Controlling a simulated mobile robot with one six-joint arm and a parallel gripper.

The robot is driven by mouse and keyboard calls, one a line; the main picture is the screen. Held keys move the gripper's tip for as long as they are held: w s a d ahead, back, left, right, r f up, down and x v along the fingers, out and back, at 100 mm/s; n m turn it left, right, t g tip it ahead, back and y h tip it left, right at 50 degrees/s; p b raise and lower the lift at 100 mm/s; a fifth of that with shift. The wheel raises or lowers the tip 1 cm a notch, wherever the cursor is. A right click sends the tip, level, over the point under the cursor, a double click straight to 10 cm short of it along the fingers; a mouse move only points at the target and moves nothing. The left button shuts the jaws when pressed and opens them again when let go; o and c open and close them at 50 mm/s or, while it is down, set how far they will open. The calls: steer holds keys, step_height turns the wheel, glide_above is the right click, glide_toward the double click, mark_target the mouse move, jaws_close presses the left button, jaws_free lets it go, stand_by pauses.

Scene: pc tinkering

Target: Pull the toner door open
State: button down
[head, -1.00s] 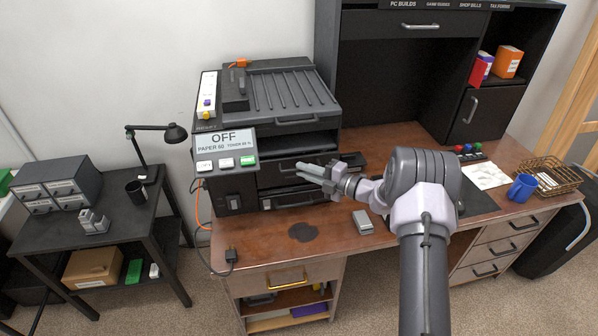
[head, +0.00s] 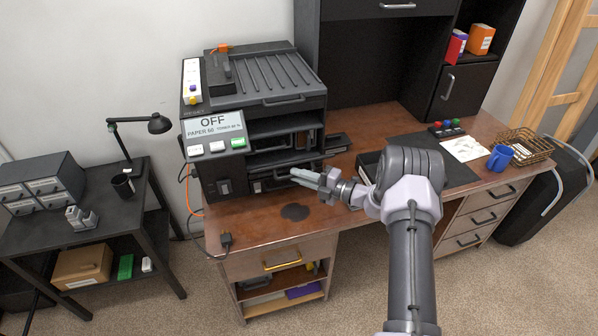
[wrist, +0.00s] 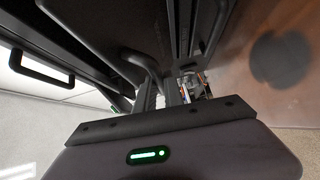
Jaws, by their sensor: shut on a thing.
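The black printer (head: 255,100) stands at the left end of the wooden desk. The toner door (head: 283,160) on its front is tilted outward, with a dark opening above it. My gripper (head: 305,175) is at the front of this door, its fingers pointing left toward the printer. It is shut on the door handle, which my fingers partly hide. In the wrist view my gripper (wrist: 172,92) reaches in beside a dark handle bar (wrist: 148,72) close to a black panel. The exact grip is hard to see there.
A drawer with a yellow handle (head: 282,264) is in the desk's front. A dark round patch (head: 295,212) lies on the desk. A blue mug (head: 499,157) and wire basket (head: 527,146) stand far right. A side table (head: 90,230) stands at left.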

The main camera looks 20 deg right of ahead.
steer(key=shift+f, duration=0.3)
steer(key=shift+s, duration=0.1)
steer(key=c, duration=1.7)
jaws_free()
steer(key=shift+w+f, duration=0.1)
steer(key=shift+w, duration=0.1)
steer(key=p+v, duration=0.3)
steer(key=v, duration=1.4)
steer(key=shift+s+d+p, duration=0.2)
steer(key=shift+p, duration=0.1)
